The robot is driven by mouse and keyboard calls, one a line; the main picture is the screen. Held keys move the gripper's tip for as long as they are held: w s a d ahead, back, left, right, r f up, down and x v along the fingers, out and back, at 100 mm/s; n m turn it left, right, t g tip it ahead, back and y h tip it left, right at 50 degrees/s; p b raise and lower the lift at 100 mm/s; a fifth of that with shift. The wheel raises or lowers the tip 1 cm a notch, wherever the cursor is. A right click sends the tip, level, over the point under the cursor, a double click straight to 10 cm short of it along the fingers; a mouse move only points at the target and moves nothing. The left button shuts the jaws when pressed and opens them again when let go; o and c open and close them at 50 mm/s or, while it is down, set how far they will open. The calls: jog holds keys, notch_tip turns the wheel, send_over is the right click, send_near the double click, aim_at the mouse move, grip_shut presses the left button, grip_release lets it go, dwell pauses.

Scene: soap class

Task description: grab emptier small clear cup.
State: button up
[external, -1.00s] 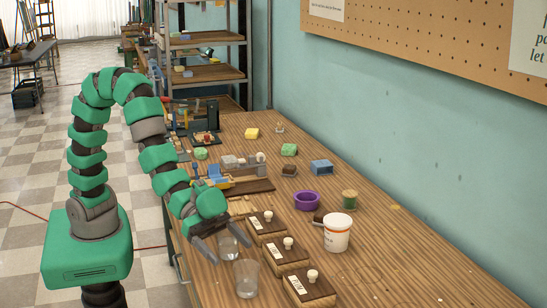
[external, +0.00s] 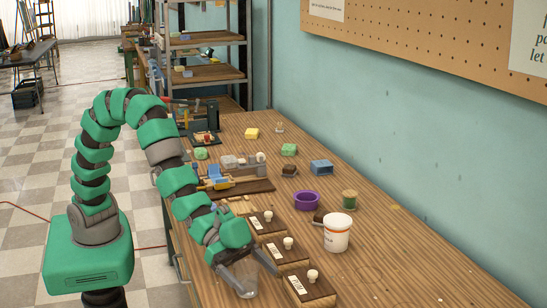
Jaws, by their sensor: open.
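A small clear cup (external: 244,282) stands near the front edge of the wooden table. My gripper (external: 260,281) is open at this cup, with one finger on its left side and the other toward its right. I cannot tell whether the fingers touch it. The second small clear cup is hidden behind my gripper and wrist. How full either cup is cannot be told at this size.
Several dark wooden blocks with white knobs (external: 308,286) stand close to the right of my gripper. A white tub (external: 337,232) and a purple bowl (external: 306,201) stand farther right and back. The wooden table (external: 420,265) is clear at the right front.

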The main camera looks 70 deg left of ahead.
aim_at(253, 294)
jog(key=c, duration=1.1)
jog(key=shift+o, duration=0.2)
jog(key=shift+r, duration=0.15)
jog(key=shift+r+p, duration=0.6)
jog(key=shift+r, duration=0.9)
jog(key=shift+s+a+r, duration=0.15)
jog(key=shift+a, duration=0.1)
jog(key=s+a+r+b, duration=0.1)
jog(key=s+a+b, duration=0.5)
jog(key=a, duration=0.6)
jog(key=shift+s+a+r, duration=0.15)
jog(key=shift+s+a, duration=0.05)
jog(key=shift+s, duration=1.15)
jog(key=shift+s+a, duration=0.1)
jog(key=shift+a, duration=0.05)
